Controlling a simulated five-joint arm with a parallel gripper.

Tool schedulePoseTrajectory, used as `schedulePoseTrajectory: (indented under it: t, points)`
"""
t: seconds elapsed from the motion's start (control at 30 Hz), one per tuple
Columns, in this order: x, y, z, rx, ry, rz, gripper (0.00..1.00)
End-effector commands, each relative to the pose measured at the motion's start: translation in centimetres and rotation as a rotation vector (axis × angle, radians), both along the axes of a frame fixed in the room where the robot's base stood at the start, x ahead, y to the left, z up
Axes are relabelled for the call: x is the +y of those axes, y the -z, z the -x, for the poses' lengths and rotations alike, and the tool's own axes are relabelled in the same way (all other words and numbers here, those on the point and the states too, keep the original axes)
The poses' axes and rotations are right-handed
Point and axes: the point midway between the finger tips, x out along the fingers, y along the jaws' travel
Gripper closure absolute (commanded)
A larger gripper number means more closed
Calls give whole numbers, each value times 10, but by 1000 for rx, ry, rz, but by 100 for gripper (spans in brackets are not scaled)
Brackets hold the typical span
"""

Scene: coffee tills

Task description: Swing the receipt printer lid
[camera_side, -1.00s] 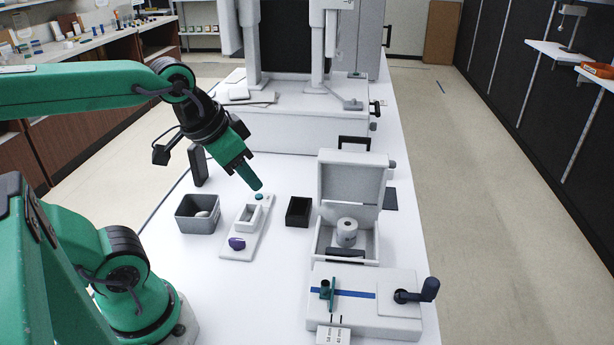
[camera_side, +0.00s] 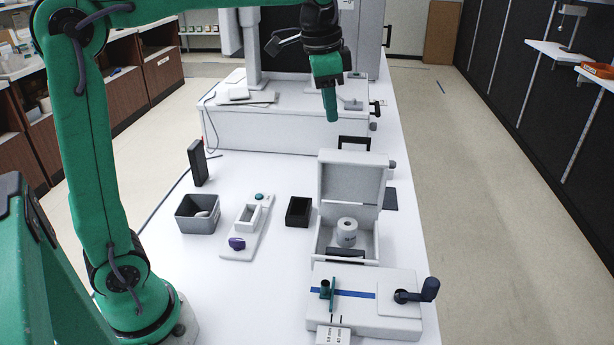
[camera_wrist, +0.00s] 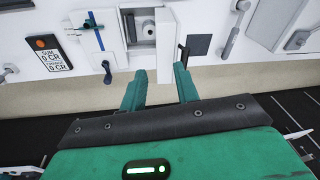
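The receipt printer (camera_side: 318,242) is a white box on the right of the white table, with a paper roll (camera_side: 347,232) inside. Its lid (camera_side: 351,182) stands raised, roughly upright, at the back of the box. A black handle-like loop (camera_side: 353,143) shows at the lid's upper edge. My gripper (camera_side: 331,118) is in the air above and behind the lid, pointing down, apart from it. In the wrist view, the two green fingers of my gripper (camera_wrist: 158,80) are spread with nothing between them. The lid (camera_wrist: 167,42) and roll (camera_wrist: 149,29) show beyond the fingertips.
A white block with a dark crank (camera_side: 415,292) stands in front of the printer. A small black box (camera_side: 298,211), a white plate with a purple knob (camera_side: 237,243) and a grey bin (camera_side: 190,226) stand to its left. A large white machine (camera_side: 270,130) stands behind.

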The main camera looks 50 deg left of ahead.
Motion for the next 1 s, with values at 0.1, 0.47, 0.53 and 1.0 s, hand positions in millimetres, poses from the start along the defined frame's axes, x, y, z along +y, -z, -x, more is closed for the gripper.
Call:
schedulePoseTrajectory:
  t: [0.1,0.47,0.53,1.0]
  points:
    - [1,3,-26,37,62,-10,69]
    - [2,14,-73,112,205,-26,69]
    - [2,16,-76,117,216,-26,69]
    - [2,22,-77,120,221,-27,69]
